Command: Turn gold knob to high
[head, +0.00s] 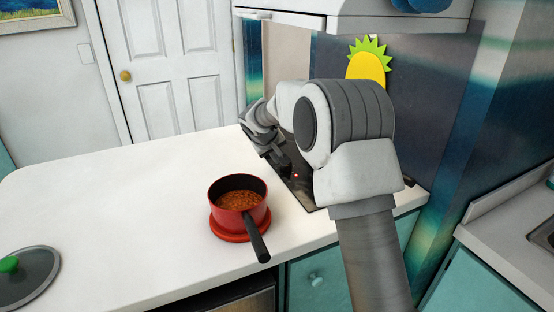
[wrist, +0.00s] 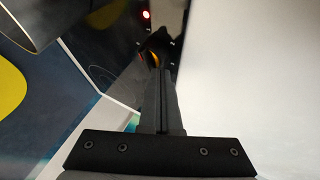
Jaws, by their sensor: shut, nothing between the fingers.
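A small gold patch, which looks like the gold knob (wrist: 154,59), shows in the wrist view at the tips of my gripper (wrist: 160,74). It sits on the dark cooktop (wrist: 100,62), and the fingers cover most of it. My gripper's two fingers are together with no gap. I cannot tell whether they touch the knob, nor how it is turned. In the head view my gripper (head: 280,160) points down at the left edge of the cooktop (head: 299,186); the knob is not visible there. A red light glows on the cooktop beside the knob in the wrist view.
A red saucepan (head: 223,206) of brown food stands on a red trivet (head: 221,232) on the white counter (head: 130,215), its black handle pointing forward. A lid (head: 35,275) lies at the far left. A yellow pineapple board (head: 368,67) is behind my arm. The range hood overhangs the cooktop.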

